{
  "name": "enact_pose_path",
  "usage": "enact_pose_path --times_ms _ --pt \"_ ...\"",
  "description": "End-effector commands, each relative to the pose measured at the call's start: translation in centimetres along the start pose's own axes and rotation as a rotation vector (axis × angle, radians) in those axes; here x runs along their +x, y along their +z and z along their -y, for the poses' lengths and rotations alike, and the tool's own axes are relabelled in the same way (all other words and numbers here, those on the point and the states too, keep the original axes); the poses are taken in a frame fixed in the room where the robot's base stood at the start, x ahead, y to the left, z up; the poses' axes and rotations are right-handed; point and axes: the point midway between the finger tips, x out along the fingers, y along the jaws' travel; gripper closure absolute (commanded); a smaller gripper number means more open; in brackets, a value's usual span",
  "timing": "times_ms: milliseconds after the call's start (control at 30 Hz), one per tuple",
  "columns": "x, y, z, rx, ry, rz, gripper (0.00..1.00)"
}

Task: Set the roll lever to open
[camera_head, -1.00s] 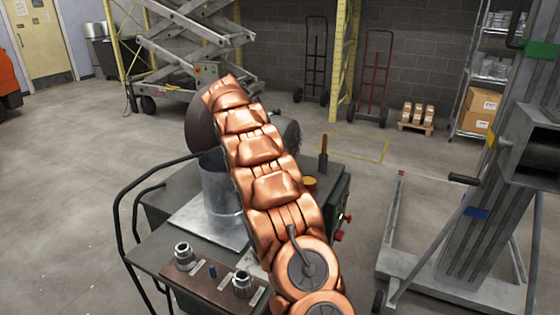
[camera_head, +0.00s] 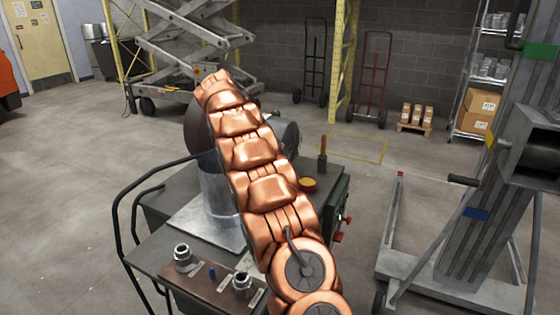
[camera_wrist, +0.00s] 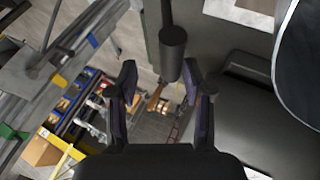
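The roll lever appears to be the upright dark handle with a brownish upper part (camera_head: 322,155) at the back right of the forming machine (camera_head: 330,192). In the wrist view a dark cylindrical grip on a thin stem (camera_wrist: 173,50) lies ahead of my gripper (camera_wrist: 162,72), in line with the gap between the fingers; it looks like this lever. My two fingers are spread and hold nothing. I cannot tell how far the grip is from the fingertips. In the head view my copper arm hides my gripper and part of the machine.
A sheet-metal duct cylinder (camera_head: 216,192) stands on the machine left of my arm. An orange round part (camera_head: 308,183) sits near the lever, with red knobs (camera_head: 338,236) on the machine's side. A grey lift mast (camera_head: 475,215) stands at right.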

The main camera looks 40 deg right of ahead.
Motion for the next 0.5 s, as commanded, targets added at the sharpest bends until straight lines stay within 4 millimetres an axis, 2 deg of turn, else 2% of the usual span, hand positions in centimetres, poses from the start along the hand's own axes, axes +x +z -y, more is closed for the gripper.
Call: enact_pose_path --times_ms 233,500 --pt "-2.7 -0.1 0.2 -0.002 -0.004 -0.004 0.51" --pt "-4.4 0.0 0.1 -0.002 -0.002 -0.003 0.51"
